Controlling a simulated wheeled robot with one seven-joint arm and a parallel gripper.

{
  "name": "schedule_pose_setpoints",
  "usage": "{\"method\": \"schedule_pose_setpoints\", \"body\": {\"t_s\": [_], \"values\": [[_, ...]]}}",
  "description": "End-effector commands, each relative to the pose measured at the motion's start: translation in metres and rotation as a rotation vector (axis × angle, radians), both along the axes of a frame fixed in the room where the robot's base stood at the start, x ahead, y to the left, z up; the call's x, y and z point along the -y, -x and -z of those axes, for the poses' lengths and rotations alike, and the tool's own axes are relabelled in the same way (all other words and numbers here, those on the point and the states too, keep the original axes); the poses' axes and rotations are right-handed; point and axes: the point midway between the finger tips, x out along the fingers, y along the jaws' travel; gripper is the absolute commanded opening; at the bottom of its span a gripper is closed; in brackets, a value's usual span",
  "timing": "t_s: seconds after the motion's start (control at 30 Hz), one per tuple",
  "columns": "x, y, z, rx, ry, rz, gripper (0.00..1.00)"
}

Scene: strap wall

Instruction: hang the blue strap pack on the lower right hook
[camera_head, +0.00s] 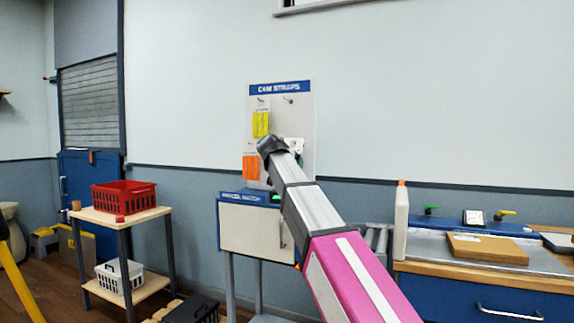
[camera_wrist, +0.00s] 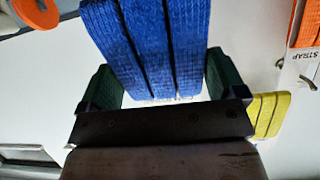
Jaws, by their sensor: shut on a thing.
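The blue strap pack (camera_wrist: 145,45) is between my gripper's two green-padded fingers (camera_wrist: 160,82) in the wrist view. Its folded blue bands run up out of the top of that frame. My gripper is shut on it. In the head view my arm's dark wrist (camera_head: 270,146) is in front of the "CAM STRAPS" board (camera_head: 308,115). There the blue pack is not discernible, and my arm covers the board's lower right part. The lower right hook cannot be made out. The upper right hook (camera_head: 289,100) shows bare.
A yellow strap pack (camera_head: 261,124) hangs upper left on the board; an orange pack (camera_head: 250,167) hangs below it. Both show at the wrist view's right, orange (camera_wrist: 307,25) above yellow (camera_wrist: 265,112). A cabinet (camera_head: 248,228) stands below the board, a workbench (camera_head: 470,285) right.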

Motion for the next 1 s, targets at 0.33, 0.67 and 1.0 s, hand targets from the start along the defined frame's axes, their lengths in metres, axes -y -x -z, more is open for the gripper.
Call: {"method": "schedule_pose_setpoints", "body": {"t_s": [0.33,0.67,1.0], "values": [[0.006,-0.018,0.001,0.001,0.000,0.000,0.62],[0.011,-0.032,0.007,0.000,0.001,0.001,0.62],[0.014,-0.037,0.011,0.001,0.000,0.000,0.62]]}}
